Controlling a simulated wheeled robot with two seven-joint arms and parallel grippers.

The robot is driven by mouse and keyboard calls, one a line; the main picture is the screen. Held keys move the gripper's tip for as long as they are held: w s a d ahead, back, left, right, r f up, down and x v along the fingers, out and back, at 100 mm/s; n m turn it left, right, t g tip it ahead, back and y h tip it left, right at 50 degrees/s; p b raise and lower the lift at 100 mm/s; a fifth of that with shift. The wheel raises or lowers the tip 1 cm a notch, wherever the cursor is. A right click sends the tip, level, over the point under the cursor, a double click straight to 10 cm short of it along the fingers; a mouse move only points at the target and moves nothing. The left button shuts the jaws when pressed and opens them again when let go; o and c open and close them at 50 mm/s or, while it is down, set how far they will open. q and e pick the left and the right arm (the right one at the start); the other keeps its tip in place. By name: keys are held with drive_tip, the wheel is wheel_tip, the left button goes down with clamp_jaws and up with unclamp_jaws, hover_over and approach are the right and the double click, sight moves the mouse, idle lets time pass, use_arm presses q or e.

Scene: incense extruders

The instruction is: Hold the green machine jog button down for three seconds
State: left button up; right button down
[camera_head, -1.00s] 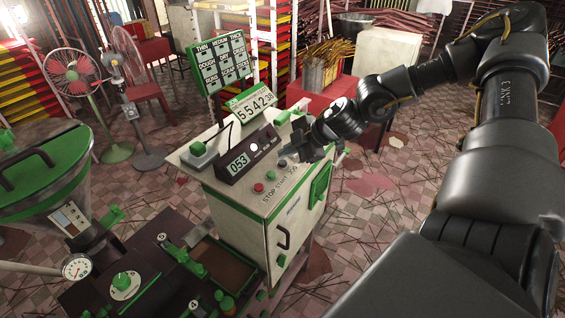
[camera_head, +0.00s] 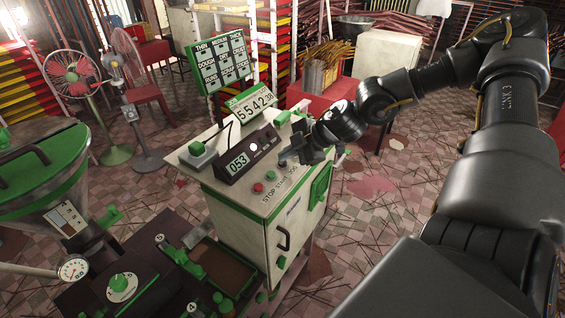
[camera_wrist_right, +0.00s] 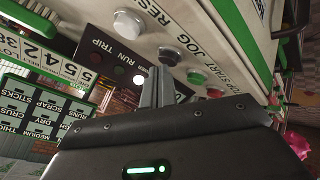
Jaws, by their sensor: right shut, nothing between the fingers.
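The control cabinet (camera_head: 255,212) is cream with green trim and stands in the middle of the head view. Its sloped top carries a red stop button (camera_head: 258,188) and a green start button (camera_head: 270,175). In the right wrist view the dark jog button (camera_wrist_right: 169,56) sits between the green button (camera_wrist_right: 196,77) and the white reset button (camera_wrist_right: 128,25). My right gripper (camera_head: 286,160) is shut and empty over the jog end of the row. Its fingertips (camera_wrist_right: 157,72) show close to the jog button; I cannot tell whether they touch it. My left gripper is out of view.
A green-lidded hopper (camera_head: 40,180) and dark machine bed lie left. Fans stand at back left.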

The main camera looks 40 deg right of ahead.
drive_tip(key=shift+f+b, duration=0.4)
drive_tip(key=shift+r, duration=0.2)
idle(3.5)
drive_tip(key=shift+r+p, duration=0.65)
drive_tip(key=shift+r, duration=0.15)
drive_tip(key=shift+r+p, duration=1.75)
drive_tip(key=shift+r, duration=0.8)
drive_tip(key=shift+f, duration=0.1)
